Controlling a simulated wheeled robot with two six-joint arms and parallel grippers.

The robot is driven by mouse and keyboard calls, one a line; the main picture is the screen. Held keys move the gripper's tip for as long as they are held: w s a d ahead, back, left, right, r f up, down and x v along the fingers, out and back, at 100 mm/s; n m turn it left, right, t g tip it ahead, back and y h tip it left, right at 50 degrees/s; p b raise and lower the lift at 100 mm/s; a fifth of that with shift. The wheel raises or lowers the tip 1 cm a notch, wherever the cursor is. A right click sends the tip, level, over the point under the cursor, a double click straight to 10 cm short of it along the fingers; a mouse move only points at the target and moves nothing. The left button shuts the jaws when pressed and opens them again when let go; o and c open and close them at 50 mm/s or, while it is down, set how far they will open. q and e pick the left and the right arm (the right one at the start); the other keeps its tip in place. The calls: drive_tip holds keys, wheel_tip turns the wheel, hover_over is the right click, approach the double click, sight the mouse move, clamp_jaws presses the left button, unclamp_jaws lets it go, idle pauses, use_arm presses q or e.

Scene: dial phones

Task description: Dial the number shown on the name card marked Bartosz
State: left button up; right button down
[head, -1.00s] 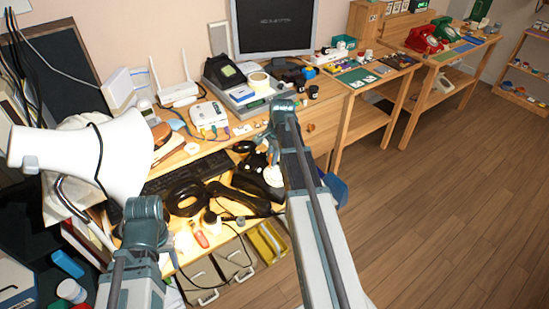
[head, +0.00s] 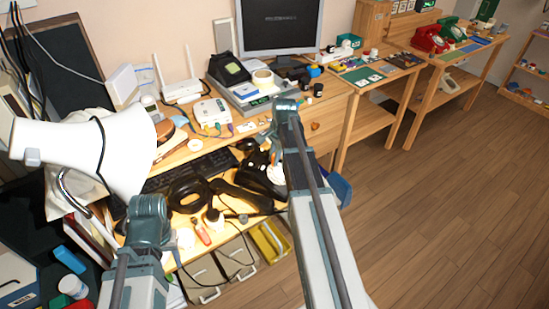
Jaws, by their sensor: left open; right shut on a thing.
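A black dial telephone (head: 251,161) with a pale dial (head: 276,174) stands on the desk (head: 172,163), partly behind my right forearm. My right gripper (head: 273,158) reaches down at the dial and is shut on it; the fingertips are small and partly hidden. A black handset (head: 242,195) appears to lie off the telephone, in front of it. My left gripper (head: 147,224) is open at the desk's front left; its fingers are mostly hidden by my own arm. I cannot read the name Bartosz or a number on any card.
A black keyboard (head: 190,171), headphones (head: 187,196) and loose cables crowd the desk. A monitor (head: 280,25) stands behind. A red telephone (head: 430,40) is on a far table; the floor (head: 440,200) at right is clear.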

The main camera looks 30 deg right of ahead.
drive_tip(key=shift+w+a+f+b, duration=0.1)
drive_tip(key=shift+w+f+b, duration=0.05)
drive_tip(key=shift+f+b, duration=0.3)
idle(0.6)
drive_tip(key=shift+w+d, duration=0.3)
drive_tip(key=shift+d, duration=0.35)
drive_tip(key=shift+d+f, duration=0.15)
drive_tip(key=shift+d, duration=0.4)
